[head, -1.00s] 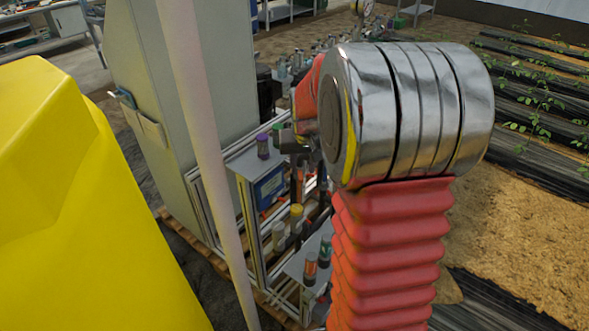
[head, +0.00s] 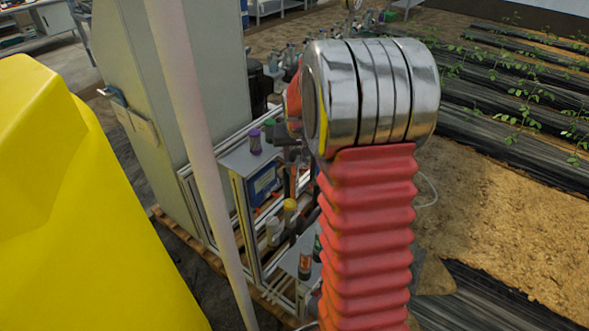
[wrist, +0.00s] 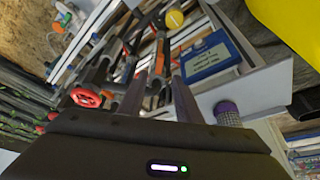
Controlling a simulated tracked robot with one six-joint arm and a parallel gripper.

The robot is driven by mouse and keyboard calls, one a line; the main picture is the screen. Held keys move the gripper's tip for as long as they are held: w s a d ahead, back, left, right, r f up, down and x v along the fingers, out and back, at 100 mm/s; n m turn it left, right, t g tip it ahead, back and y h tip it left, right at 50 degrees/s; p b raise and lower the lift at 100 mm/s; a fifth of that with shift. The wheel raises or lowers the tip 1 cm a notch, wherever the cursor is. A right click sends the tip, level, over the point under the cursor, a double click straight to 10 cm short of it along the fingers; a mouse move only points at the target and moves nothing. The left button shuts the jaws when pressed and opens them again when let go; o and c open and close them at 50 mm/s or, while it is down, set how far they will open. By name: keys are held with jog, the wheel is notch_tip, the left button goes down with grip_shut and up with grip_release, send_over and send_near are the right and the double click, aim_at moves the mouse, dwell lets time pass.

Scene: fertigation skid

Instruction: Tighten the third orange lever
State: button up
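My gripper (wrist: 157,88) reaches into the skid frame in the wrist view, its two dark fingers apart with a gap between them. Orange lever parts show among dark pipework beyond the fingers, one orange lever (wrist: 139,72) near the gap. I cannot tell which lever is the third, how far each is turned, or whether a finger touches one. In the head view my gripper (head: 291,153) is small and partly hidden by my arm, beside the blue-screened panel. The levers are mostly hidden there.
A blue-framed panel (wrist: 205,60) and a purple-capped bottle (wrist: 228,114) sit close to the fingers. A red handwheel (wrist: 87,97) is to the left. In the head view a pale pole (head: 195,130), grey cabinet (head: 180,80) and yellow tank (head: 80,200) stand left.

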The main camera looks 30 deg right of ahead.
aim_at(294, 172)
jog(key=x, duration=0.9)
jog(key=shift+w+d+f, duration=0.15)
jog(key=shift+w+f, duration=0.05)
jog(key=shift+f, duration=0.1)
grip_shut()
dwell(0.3)
